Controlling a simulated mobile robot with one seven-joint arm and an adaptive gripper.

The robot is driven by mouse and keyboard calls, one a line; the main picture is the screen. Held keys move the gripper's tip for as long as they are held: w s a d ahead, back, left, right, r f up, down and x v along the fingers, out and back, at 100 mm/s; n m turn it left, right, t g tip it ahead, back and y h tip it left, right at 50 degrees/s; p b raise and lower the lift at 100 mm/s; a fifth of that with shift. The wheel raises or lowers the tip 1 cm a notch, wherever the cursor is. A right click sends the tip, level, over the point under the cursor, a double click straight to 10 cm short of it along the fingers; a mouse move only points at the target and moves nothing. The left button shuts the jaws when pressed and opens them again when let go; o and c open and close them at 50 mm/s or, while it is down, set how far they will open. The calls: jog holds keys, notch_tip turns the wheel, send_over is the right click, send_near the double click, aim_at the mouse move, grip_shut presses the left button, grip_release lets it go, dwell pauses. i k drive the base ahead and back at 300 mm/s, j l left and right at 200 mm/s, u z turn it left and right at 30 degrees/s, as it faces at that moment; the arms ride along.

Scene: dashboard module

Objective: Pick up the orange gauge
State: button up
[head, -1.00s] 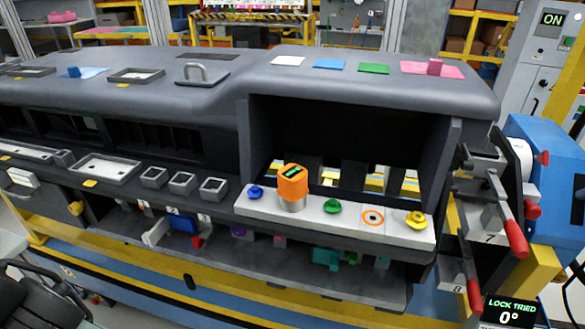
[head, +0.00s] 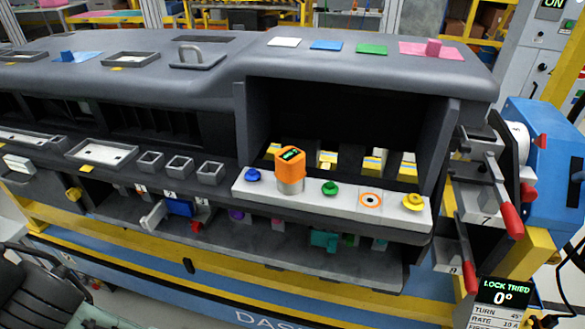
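The orange gauge (head: 290,165) has an orange square head with a small dark display showing green marks. It stands upright on a silver cylindrical base. It sits on the white strip (head: 310,203) at the front of the dashboard's open bay, between a blue knob (head: 253,175) and a green knob (head: 330,188). Nothing is touching it from above. My gripper is not in the head view.
An orange ring (head: 370,199) and a yellow knob (head: 413,202) sit farther right on the strip. Red-handled levers (head: 511,220) stick out at the dashboard's right end. The bay (head: 345,125) behind the gauge has dark walls.

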aim_at(290, 173)
jog(key=k+l+u, duration=0.25)
jog(key=l, duration=0.2)
jog(key=k+l+u, duration=0.2)
jog(key=l, duration=0.25)
jog(key=k+l+u, duration=0.25)
jog(key=l, duration=0.15)
